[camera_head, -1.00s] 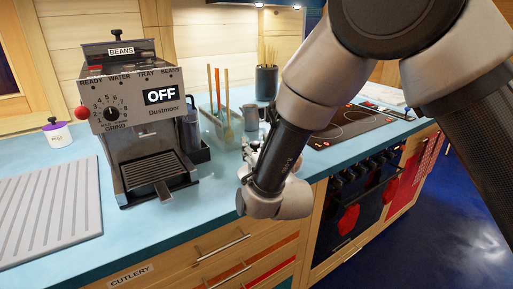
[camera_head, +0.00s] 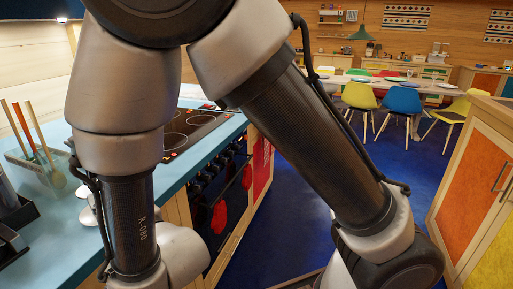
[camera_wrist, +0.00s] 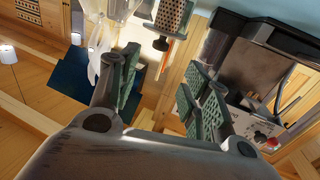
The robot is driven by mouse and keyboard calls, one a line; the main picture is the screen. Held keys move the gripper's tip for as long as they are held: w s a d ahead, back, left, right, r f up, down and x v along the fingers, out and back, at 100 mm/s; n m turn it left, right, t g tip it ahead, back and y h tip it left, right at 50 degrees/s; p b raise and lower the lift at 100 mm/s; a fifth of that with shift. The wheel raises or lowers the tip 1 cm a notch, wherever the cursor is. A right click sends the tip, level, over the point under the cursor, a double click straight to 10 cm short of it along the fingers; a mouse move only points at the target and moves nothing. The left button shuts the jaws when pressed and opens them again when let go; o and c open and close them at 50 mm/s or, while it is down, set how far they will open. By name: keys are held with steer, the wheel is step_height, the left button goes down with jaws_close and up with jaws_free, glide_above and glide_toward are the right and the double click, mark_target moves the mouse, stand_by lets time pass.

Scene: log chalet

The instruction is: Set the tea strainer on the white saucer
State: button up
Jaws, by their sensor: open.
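My gripper (camera_wrist: 162,78) shows in the wrist view with its green-padded fingers apart and nothing between them. In the head view my arm hides it. I cannot make out the tea strainer in either view. A small pale object (camera_head: 87,209) shows on the blue counter beside my arm in the head view, mostly hidden; I cannot tell whether it is the white saucer.
The blue counter (camera_head: 48,236) runs along the left, with a utensil holder (camera_head: 37,168) and a hob (camera_head: 190,130). An orange-fronted cabinet (camera_head: 478,195) stands at right. Blue floor (camera_head: 405,165) lies open between. The wrist view shows a coffee machine (camera_wrist: 262,110) and a grater (camera_wrist: 172,17).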

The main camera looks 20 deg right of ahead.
steer(key=w+d+r+m+g+h, duration=0.2)
steer(key=w+d+r, duration=0.2)
steer(key=w+d, duration=0.45)
steer(key=w+d+r+m+g+h, duration=0.1)
steer(key=w+d+r+g+h, duration=0.15)
steer(key=d, duration=0.85)
steer(key=s+d+r+m+g+h, duration=0.15)
steer(key=s+d, duration=0.35)
steer(key=d, duration=0.5)
steer(key=s+d+r+g+h, duration=0.1)
steer(key=s+d+r+g, duration=0.1)
steer(key=s+d, duration=0.5)
steer(key=s+d+m+g+h, duration=0.2)
steer(key=s+d, duration=0.9)
steer(key=d, duration=0.1)
steer(key=shift+d+r+g+h, duration=0.35)
steer(key=shift+d+g+h, duration=0.05)
steer(key=shift+s, duration=0.1)
